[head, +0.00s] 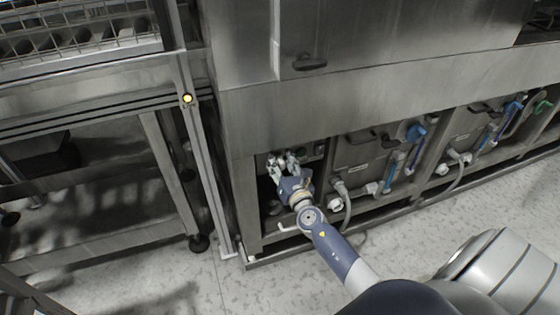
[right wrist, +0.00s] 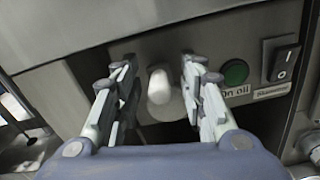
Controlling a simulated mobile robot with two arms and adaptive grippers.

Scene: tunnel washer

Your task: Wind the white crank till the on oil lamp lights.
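The white crank (right wrist: 158,86) shows as a rounded white knob on a metal panel in the right wrist view. My right gripper (right wrist: 157,70) is open, with one finger on each side of the knob and a visible gap on both sides. The on oil lamp (right wrist: 236,72) is a round, dull green lens with no visible glow, just right of the fingers. In the head view my right gripper (head: 284,162) reaches into the low bay at the machine's left end and hides the crank there. My left gripper is not in view.
A black rocker switch (right wrist: 284,64) is right of the lamp. A steel post with a lit yellow light (head: 187,99) stands left of the bay. Hoses, blue handles (head: 416,132) and cabinets line the machine to the right.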

